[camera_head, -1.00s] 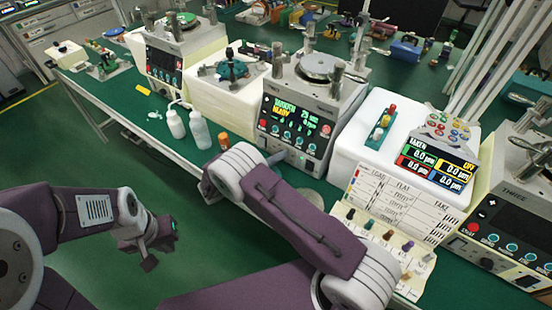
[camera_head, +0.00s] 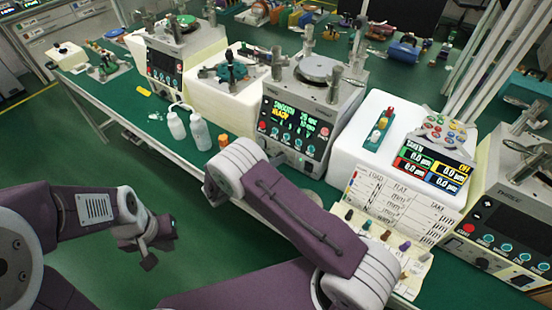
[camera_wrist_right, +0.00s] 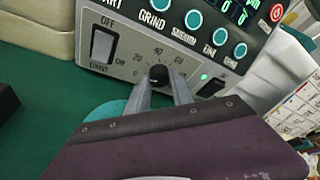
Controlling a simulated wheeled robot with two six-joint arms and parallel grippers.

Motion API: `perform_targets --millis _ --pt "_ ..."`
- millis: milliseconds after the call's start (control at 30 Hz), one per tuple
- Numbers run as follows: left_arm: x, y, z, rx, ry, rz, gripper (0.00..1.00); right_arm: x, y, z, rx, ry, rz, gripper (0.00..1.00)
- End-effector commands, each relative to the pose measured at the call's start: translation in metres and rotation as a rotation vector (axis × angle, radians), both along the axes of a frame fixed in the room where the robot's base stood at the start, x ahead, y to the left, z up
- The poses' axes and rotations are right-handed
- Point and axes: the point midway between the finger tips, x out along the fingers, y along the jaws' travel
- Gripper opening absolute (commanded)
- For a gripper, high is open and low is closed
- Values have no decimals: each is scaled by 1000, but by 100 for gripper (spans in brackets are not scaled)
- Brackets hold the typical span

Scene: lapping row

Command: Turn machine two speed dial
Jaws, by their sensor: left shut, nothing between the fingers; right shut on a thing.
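Machine two (camera_head: 318,92) stands mid-table in the head view, with a lit screen (camera_head: 290,112) of yellow and green text on its dark front panel. In the right wrist view its black speed dial (camera_wrist_right: 158,74) sits on the grey lower front, inside a printed number scale. My right gripper (camera_wrist_right: 162,88) is shut on the dial, one finger on each side. The dial's pointer is not clear. In the head view the right gripper is hidden behind my arm. My left gripper (camera_head: 155,242) is shut and empty, left of my right arm and away from the table.
An on/off switch (camera_wrist_right: 103,46) is left of the dial, and a dark rocker switch (camera_wrist_right: 211,87) with a green light is right of it. White bottles (camera_head: 200,132) and an orange-capped container (camera_head: 223,143) stand left of machine two. Machine three (camera_head: 503,215) is at right.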

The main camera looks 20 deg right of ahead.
Motion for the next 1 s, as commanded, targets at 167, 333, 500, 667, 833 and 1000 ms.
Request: perform_targets --millis 167,333,500,667,833,1000 --pt "0 0 5 0 0 0 0 0 0 2 76 -98 2 0" --pt "0 0 5 0 0 0 0 0 0 1 137 -174 2 0" --pt "0 0 5 0 0 0 0 0 0 1 176 -226 2 0" --pt "0 0 5 0 0 0 0 -1 0 1 195 -252 2 0" --pt "0 0 5 0 0 0 0 -1 0 1 201 -260 1 0" --pt "0 0 5 0 0 0 0 0 0 1 201 -260 2 0"
